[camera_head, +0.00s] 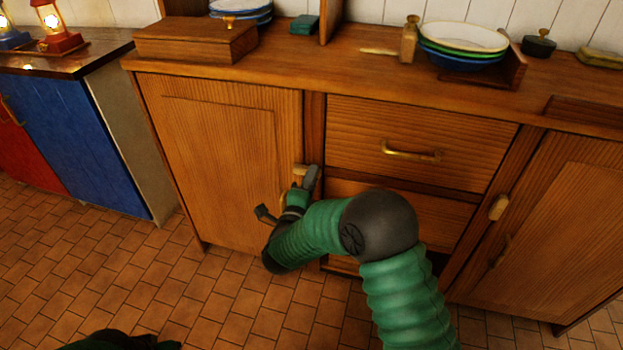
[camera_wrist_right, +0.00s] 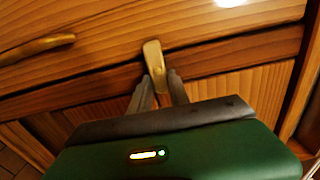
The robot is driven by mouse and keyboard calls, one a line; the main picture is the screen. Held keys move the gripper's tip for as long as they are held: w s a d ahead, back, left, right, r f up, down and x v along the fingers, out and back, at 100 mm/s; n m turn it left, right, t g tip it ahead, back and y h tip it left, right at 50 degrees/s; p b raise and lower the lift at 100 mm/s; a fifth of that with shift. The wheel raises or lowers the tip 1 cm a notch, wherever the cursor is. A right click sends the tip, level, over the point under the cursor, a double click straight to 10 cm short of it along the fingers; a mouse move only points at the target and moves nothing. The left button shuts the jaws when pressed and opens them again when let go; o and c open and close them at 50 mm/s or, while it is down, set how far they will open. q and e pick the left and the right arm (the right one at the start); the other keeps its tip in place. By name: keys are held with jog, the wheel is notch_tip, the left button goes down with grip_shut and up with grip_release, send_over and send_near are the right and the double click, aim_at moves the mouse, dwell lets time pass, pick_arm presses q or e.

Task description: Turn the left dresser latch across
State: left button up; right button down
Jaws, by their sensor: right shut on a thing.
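The left dresser latch (camera_head: 299,170) is a small pale block beside the right edge of the left dresser door (camera_head: 215,150), partly hidden by my right gripper in the head view. In the right wrist view the latch (camera_wrist_right: 152,52) shows as a short, rounded pale bar, with its near end between my fingertips. My right gripper (camera_head: 304,182) is shut on this latch; its two dark fingers (camera_wrist_right: 159,82) stand on either side of it. Whether the latch crosses the door seam I cannot tell. My left gripper does not show.
To the right are a drawer with a brass handle (camera_head: 410,152) and a right latch (camera_head: 499,207). A wooden box (camera_head: 195,40) and stacked bowls (camera_head: 464,40) stand on the counter. A blue cabinet (camera_head: 80,135) stands left.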

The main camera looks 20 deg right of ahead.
jog(key=shift+s+f, duration=0.1)
jog(key=shift+f, duration=0.25)
jog(key=c, duration=1.4)
grip_release()
jog(key=shift+c, duration=0.2)
jog(key=shift+o, duration=1)
jog(key=shift+r, duration=0.15)
jog(key=p+v, duration=0.5)
jog(key=v, duration=1.1)
jog(key=shift+s+a, duration=0.25)
